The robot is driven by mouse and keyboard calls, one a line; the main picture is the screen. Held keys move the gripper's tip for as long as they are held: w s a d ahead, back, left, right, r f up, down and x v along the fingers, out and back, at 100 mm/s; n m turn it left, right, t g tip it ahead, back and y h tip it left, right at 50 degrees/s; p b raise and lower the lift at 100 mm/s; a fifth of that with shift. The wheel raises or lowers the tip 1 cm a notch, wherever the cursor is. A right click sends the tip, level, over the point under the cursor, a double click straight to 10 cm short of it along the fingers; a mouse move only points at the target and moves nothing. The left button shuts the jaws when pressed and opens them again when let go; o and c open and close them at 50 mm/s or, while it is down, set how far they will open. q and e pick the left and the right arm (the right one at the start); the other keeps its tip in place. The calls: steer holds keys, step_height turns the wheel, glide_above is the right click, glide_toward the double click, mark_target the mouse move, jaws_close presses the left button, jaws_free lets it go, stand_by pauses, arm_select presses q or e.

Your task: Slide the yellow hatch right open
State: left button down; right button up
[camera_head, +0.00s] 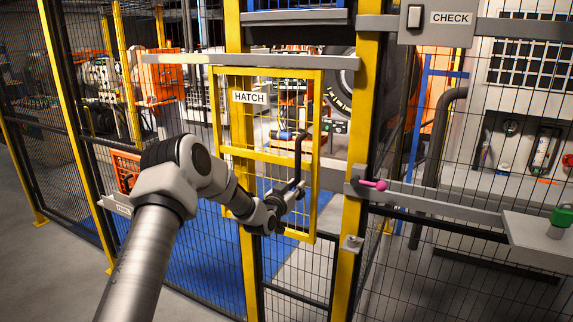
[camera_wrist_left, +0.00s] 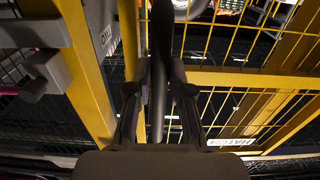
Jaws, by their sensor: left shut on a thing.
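The yellow hatch (camera_head: 266,153) is a yellow frame with wire mesh and a HATCH label. It hangs below a grey rail (camera_head: 250,61). Its left edge overlaps the left yellow post, and a gap shows between its right edge and the right yellow post (camera_head: 348,262). A black upright handle (camera_head: 299,152) is on the hatch's right part. My left gripper (camera_head: 297,190) is shut on the handle's lower part. In the left wrist view the fingers (camera_wrist_left: 158,98) close around the dark handle bar (camera_wrist_left: 161,38). My right gripper is out of view.
A pink-knobbed lever (camera_head: 374,184) and a grey bracket (camera_head: 352,243) are on the right post. Mesh fence (camera_head: 75,110) runs along the left.

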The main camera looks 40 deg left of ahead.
arm_select(q)
steer(key=s+a, duration=0.2)
steer(key=a, duration=0.9)
steer(key=shift+s+a+b, duration=0.15)
steer(key=shift+s+b, duration=0.2)
steer(key=shift+b, duration=0.1)
steer(key=c, duration=1)
jaws_free()
steer(key=shift+a, duration=0.2)
steer(key=shift+c, duration=0.2)
steer(key=p+v, duration=0.5)
steer(key=v, duration=0.1)
steer(key=shift+p, duration=0.35)
steer(key=shift+d, duration=0.15)
